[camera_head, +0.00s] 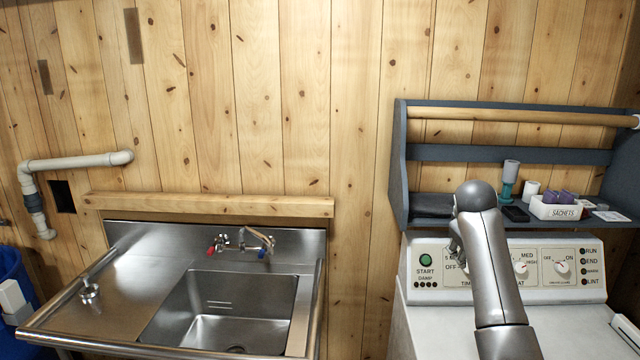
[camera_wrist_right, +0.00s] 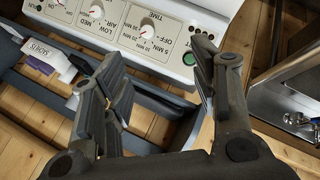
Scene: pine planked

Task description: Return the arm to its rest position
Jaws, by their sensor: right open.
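My right arm (camera_head: 490,270) rises from the lower right of the head view, in front of the white control panel (camera_head: 590,257). Its right gripper (camera_head: 457,245) is mostly hidden behind the forearm, near the dials. In the right wrist view the right gripper (camera_wrist_right: 158,82) shows with its fingers spread apart and nothing between them. The panel with its dials (camera_wrist_right: 145,30) and green start button lies beyond the fingers. My left gripper is not in view.
A grey wall shelf (camera_head: 400,170) above the panel holds a sachets box (camera_head: 556,211), a teal-based cup (camera_head: 509,175) and a dark box (camera_head: 516,213). A steel sink (camera_head: 230,310) with taps stands left. A blue bin (camera_head: 12,270) is at the far left.

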